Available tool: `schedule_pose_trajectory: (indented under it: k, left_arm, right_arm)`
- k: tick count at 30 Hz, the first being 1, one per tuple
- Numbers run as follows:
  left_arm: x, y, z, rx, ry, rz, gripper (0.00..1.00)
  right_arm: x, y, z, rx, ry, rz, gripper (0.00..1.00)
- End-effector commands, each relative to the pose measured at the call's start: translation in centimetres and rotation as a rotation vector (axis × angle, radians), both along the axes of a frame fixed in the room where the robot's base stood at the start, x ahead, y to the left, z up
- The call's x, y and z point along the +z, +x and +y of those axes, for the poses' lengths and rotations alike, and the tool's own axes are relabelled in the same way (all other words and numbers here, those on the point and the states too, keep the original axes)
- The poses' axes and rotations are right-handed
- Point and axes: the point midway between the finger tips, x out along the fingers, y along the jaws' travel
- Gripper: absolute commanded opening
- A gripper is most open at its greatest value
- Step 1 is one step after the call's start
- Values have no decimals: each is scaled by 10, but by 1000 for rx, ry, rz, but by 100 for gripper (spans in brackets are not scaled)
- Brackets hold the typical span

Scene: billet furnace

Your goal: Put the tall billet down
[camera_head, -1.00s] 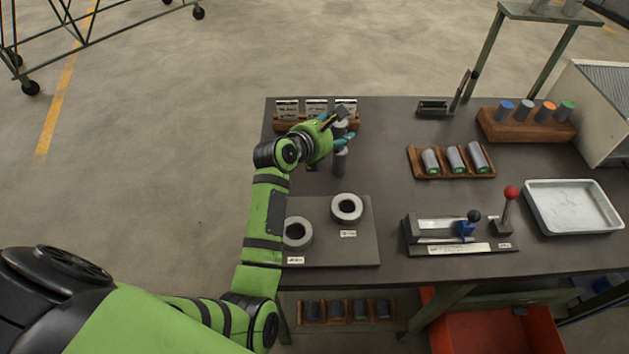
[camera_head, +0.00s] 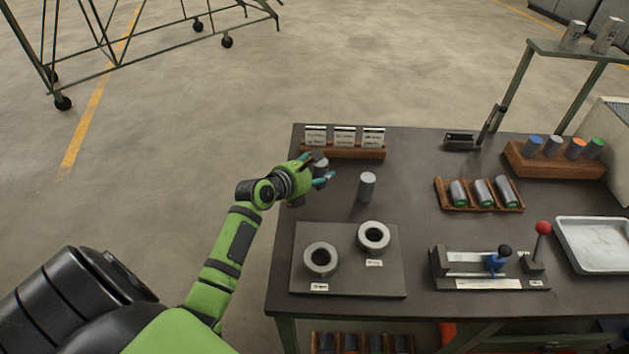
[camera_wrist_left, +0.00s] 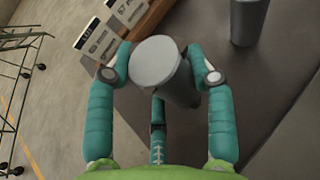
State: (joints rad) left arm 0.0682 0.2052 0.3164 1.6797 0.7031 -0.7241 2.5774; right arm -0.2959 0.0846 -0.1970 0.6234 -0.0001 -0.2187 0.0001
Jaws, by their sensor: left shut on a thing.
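My left gripper (camera_head: 322,174) is shut on a grey cylinder, the tall billet (camera_head: 320,163), over the far left part of the dark table. In the left wrist view the billet (camera_wrist_left: 160,65) is between the teal fingers (camera_wrist_left: 166,80), its flat top towards the camera. Its lower end is partly hidden, so I cannot tell whether it touches the table. A second grey billet (camera_head: 367,188) stands upright on the table to the right of the gripper, apart from it. It also shows in the left wrist view (camera_wrist_left: 248,24). My right gripper is out of view.
A wooden holder with labelled cards (camera_head: 343,152) is just behind the gripper. A plate (camera_head: 345,278) with two grey rings lies nearer. Right are a rack of lying billets (camera_head: 480,208), a lever fixture (camera_head: 490,275) and a white tray (camera_head: 590,245). Table around the standing billet is clear.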

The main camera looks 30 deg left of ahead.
Motion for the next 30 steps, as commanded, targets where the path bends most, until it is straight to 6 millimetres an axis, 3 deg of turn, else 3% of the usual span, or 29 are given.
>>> schedule_pose_trajectory:
  k: [5,14,26,27,30]
  left_arm:
    - [-4,-1,7,1,0,-8,0]
    - [-39,0,7,2,0,-8,0]
    - [-43,0,7,3,0,-9,0]
    - [-47,-2,6,0,-1,-1,64]
    - [-47,-2,6,0,-1,0,64]
  right_arm:
    - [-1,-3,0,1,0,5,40]
    - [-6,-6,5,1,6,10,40]
    - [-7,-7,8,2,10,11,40]
    - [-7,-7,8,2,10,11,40]
    - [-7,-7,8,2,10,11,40]
